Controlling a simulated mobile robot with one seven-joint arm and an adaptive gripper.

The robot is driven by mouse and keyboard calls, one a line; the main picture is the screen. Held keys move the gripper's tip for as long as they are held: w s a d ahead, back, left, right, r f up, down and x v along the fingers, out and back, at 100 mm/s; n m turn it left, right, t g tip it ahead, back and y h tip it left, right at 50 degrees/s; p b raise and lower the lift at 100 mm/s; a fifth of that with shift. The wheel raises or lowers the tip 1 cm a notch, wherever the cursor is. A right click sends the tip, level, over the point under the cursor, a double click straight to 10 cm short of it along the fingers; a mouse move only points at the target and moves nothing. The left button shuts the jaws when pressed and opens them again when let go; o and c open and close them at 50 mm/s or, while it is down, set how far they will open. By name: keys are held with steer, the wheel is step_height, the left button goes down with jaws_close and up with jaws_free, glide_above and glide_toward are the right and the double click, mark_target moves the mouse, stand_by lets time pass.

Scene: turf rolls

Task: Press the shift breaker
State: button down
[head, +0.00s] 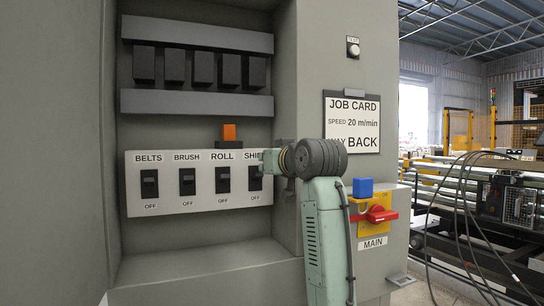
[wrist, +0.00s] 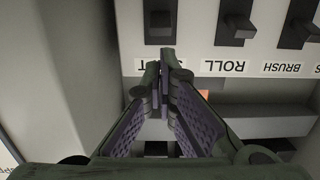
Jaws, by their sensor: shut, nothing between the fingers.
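The shift breaker (head: 254,177) is a black switch at the right end of a white panel (head: 200,207), with OFF lettered below it. In the wrist view, which is upside down, the shift breaker (wrist: 159,22) shows just beyond the fingertips. My gripper (wrist: 160,66) is shut and empty, its tips over the SHIFT label on the label side of the switch. I cannot tell whether the tips touch the panel.
The roll (head: 223,179), brush (head: 187,181) and belts (head: 149,184) breakers sit in a row to the left. An orange block (head: 229,132) stands above the panel. The cabinet's side wall is close right of the gripper. A red MAIN handle (head: 377,215) is lower right.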

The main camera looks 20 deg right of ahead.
mark_target(257, 176)
steer(key=shift+w+f+p, duration=0.15)
steer(key=shift+w+p, duration=0.15)
steer(key=shift+w, duration=0.75)
steer(key=shift+w+f+p, duration=0.1)
steer(key=shift+w+p, duration=0.15)
steer(key=shift+w, duration=0.75)
steer(key=shift+f, duration=0.15)
steer(key=shift+s+t+b, duration=0.2)
steer(key=shift+t+b, duration=0.15)
steer(key=shift+t, duration=0.05)
steer(key=shift+a, duration=0.1)
